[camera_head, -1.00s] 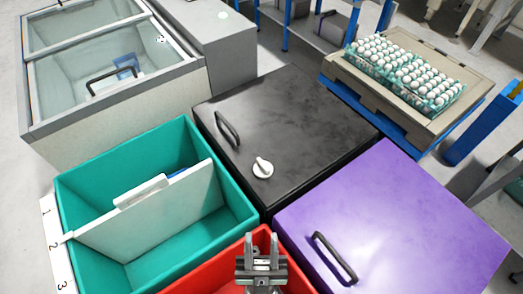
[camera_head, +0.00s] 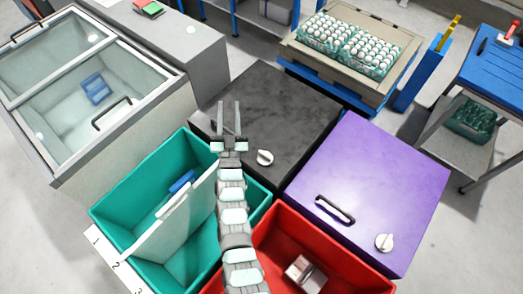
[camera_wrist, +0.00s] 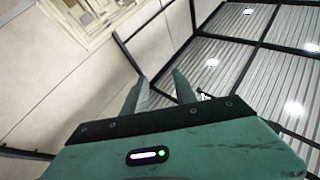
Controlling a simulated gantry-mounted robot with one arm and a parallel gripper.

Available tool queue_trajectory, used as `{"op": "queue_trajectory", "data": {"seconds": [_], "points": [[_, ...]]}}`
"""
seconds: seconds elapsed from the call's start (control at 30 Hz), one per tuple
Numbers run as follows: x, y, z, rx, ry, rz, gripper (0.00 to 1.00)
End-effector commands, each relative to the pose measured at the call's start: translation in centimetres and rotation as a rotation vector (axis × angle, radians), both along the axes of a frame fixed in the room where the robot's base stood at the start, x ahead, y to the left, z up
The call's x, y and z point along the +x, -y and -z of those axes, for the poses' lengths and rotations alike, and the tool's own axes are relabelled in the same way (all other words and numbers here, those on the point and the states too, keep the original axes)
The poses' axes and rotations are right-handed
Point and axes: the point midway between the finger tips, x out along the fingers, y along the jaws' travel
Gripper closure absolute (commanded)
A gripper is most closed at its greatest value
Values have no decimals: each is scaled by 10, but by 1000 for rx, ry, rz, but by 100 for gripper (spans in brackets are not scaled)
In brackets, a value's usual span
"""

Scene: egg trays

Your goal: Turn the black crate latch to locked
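The black crate (camera_head: 285,108) stands in the middle of the head view with its lid closed. Its white latch knob (camera_head: 265,157) sits on the lid near the front edge. My gripper (camera_head: 229,112) is raised and appears over the left part of the black lid, left of the latch, hiding most of the lid's handle. Its two fingers are apart with nothing between them. In the wrist view my gripper (camera_wrist: 159,88) also shows spread, empty fingers, pointing toward the wall and ceiling; the latch is not in that view.
A purple crate (camera_head: 370,175) with its own white knob (camera_head: 384,242) stands to the right. An open teal crate (camera_head: 115,215) with a divider is at left, an open red crate (camera_head: 335,255) in front. A glass-topped chest (camera_head: 150,120) and an egg pallet (camera_head: 375,85) stand behind.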

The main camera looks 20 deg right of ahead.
Motion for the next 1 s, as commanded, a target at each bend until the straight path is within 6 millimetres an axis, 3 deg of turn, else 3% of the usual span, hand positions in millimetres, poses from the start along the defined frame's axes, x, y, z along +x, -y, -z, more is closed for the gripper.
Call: {"op": "queue_trajectory", "data": {"seconds": [0.03, 0.2, 0.37, 0.5, 0.63, 0.77, 1.0], "points": [[32, 8, 6, 25, -72, -7, 66], [116, 11, 36, 74, -348, -90, 66], [166, -2, 54, 69, -606, -211, 66], [180, -13, 68, 21, -842, -326, 66], [166, -15, 79, -54, -1071, -425, 66], [126, -3, 91, -147, -1327, -511, 66], [6, 56, 104, -276, -1800, -596, 66]]}}
